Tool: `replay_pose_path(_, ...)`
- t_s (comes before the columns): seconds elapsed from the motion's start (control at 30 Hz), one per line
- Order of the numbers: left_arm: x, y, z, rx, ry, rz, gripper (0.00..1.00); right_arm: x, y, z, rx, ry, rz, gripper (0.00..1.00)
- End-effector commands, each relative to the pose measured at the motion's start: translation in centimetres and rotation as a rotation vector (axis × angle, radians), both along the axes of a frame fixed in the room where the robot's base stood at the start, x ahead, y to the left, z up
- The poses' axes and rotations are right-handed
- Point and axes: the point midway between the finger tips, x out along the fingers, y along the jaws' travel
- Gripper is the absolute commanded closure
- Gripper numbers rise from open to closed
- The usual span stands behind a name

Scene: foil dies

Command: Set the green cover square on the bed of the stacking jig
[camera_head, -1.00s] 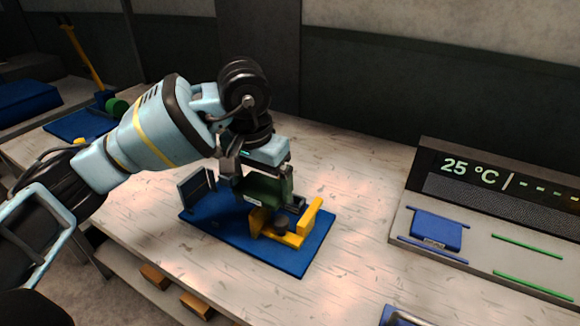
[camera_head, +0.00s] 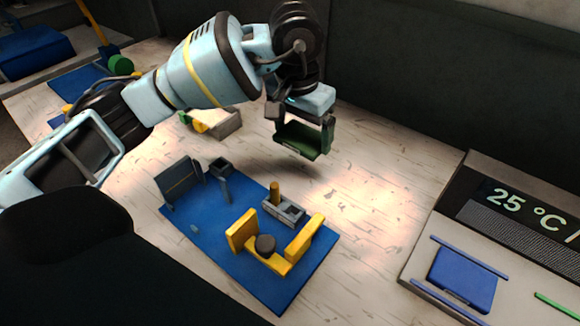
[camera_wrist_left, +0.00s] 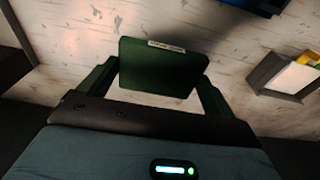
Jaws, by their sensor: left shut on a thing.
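My left gripper (camera_head: 303,122) is shut on the green cover (camera_head: 302,141) and holds it above the table behind the blue base board. In the left wrist view the cover (camera_wrist_left: 163,70) is a dark green plate with a pale label, between the two fingers of the gripper (camera_wrist_left: 158,88). On the blue board (camera_head: 215,245) stand yellow fences (camera_head: 305,239) around a dark round piece (camera_head: 265,244); these look like the stacking jig. The cover is apart from them. My right gripper is not in view.
A grey block with a yellow post (camera_head: 285,209) and a dark upright panel (camera_head: 178,183) stand on the board. A grey station (camera_head: 425,275) with a "25 °C" display and a blue plate (camera_head: 463,278) is at right. Bare table lies between.

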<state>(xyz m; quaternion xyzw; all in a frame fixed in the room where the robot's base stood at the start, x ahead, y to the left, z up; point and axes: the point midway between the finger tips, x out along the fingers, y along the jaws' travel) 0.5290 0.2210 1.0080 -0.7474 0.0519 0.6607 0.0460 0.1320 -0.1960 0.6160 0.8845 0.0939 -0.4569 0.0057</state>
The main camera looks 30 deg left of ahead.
Motion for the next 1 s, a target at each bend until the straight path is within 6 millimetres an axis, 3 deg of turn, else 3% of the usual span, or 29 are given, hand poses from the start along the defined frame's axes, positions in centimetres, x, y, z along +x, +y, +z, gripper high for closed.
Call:
replay_pose_path(0.1, -0.1, 0.0, -2.3, 0.002, 0.006, 0.000, 0.33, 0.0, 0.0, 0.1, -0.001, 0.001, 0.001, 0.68)
replay_pose_path(0.3, 0.0, 0.0, -4.9, 0.000, 0.001, -0.001, 0.33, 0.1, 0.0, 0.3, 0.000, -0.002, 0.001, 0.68)
replay_pose_path(0.57, 0.0, 0.0, -5.5, 0.000, 0.001, 0.000, 0.33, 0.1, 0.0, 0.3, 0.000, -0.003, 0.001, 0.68)
replay_pose_path(0.83, 0.0, 0.0, -8.6, 0.000, 0.001, 0.000, 0.33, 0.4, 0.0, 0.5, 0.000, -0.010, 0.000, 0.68)
replay_pose_path(1.0, 0.0, 0.0, -9.1, 0.000, 0.000, -0.001, 0.33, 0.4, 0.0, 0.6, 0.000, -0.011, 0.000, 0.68)
